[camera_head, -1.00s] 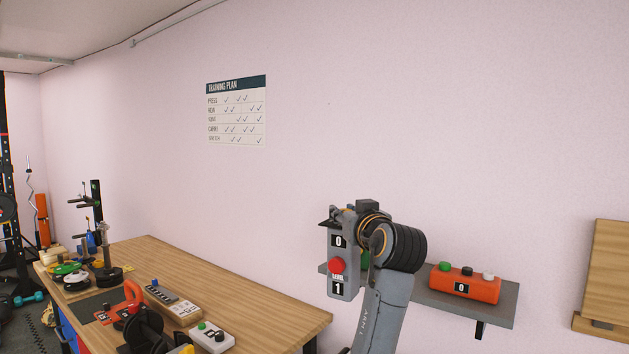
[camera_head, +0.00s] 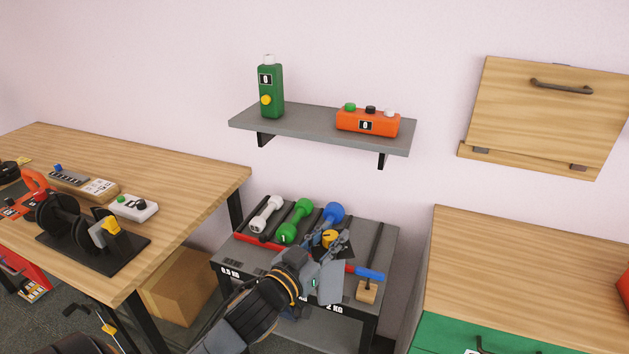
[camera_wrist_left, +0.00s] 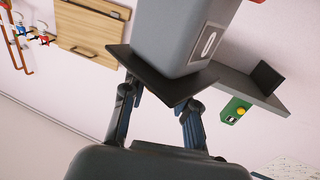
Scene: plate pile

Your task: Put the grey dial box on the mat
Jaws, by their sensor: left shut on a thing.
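My left gripper (camera_head: 322,262) is shut on the grey dial box (camera_head: 330,282), above the dumbbell rack. I cannot make out the mat in the current views. My right gripper is not in view.
Wooden tables stand left (camera_head: 190,190) and right (camera_head: 520,260). Dumbbells (camera_head: 296,222) and a hammer (camera_head: 367,280) lie on the rack below.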

